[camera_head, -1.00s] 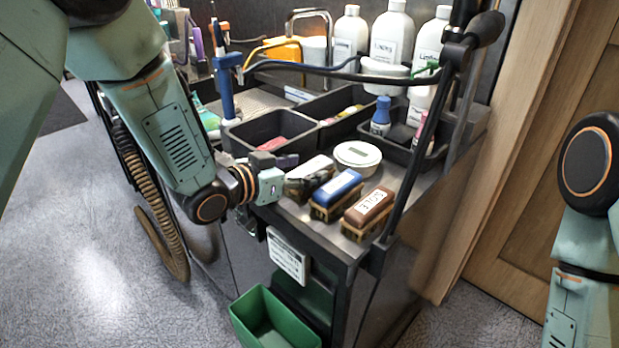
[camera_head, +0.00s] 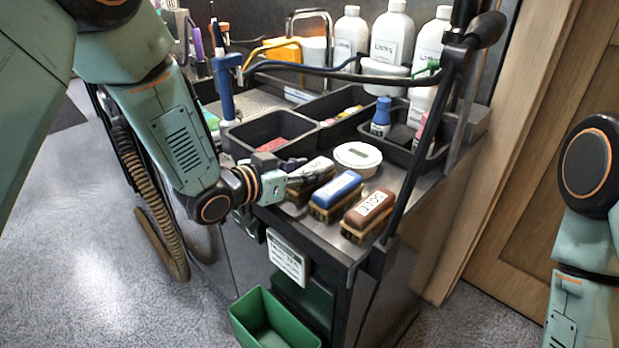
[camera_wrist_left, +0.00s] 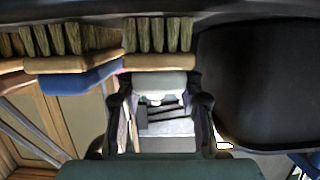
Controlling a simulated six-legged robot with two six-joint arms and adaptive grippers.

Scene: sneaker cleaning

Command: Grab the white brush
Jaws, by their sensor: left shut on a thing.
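The white brush (camera_head: 318,168) lies on the cart top, first in a row of three brushes. My left gripper (camera_head: 302,178) reaches it from the left and is shut on it. In the left wrist view the white back of the brush (camera_wrist_left: 160,82) sits between the fingers, with its wooden base and bristles beyond. The blue brush (camera_head: 337,190) and the brown brush (camera_head: 368,209) stand beside it on the cart, apart from the gripper. Part of the white brush is hidden by my fingers. My right gripper is out of view.
Black bins (camera_head: 262,124) and white bottles (camera_head: 393,38) fill the back of the cart. A black post rises at the right front corner. A green bin (camera_head: 262,322) hangs below.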

